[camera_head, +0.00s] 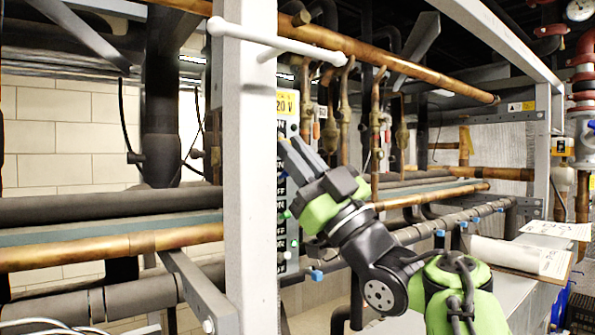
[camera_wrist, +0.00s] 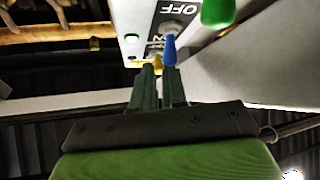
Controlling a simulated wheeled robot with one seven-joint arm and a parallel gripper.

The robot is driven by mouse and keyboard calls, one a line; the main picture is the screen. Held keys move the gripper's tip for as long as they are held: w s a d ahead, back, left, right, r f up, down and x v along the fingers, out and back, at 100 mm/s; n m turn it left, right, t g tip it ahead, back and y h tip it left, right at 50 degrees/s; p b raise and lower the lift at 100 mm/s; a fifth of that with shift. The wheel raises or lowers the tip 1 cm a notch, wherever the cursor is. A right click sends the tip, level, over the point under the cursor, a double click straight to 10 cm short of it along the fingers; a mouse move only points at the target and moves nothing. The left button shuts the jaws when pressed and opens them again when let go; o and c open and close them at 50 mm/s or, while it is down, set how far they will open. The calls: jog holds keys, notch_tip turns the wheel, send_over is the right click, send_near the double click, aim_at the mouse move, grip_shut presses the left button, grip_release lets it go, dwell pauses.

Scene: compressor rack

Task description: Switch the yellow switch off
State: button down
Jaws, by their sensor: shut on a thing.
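The yellow switch (camera_wrist: 157,62) shows as a small yellow piece at the tips of my gripper (camera_wrist: 160,72) in the wrist view. The fingers are close together and shut on it; they hide most of it, so its exact position is unclear. A blue switch (camera_wrist: 170,48) stands right beside the fingertips, in front of the panel (camera_wrist: 135,20) with an upside-down OFF label. In the head view my gripper (camera_head: 291,150) reaches up and left to the labelled switch panel (camera_head: 291,240). The yellow switch cannot be made out there.
A large green switch (camera_wrist: 216,12) is close by on the right in the wrist view. A grey upright post (camera_head: 248,170) stands just left of the panel. Copper pipes (camera_head: 430,195) and dark insulated pipes run behind. A white paper roll (camera_head: 520,256) lies at the right.

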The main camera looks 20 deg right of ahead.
dwell(0.5)
jog(key=c, duration=1.2)
grip_release()
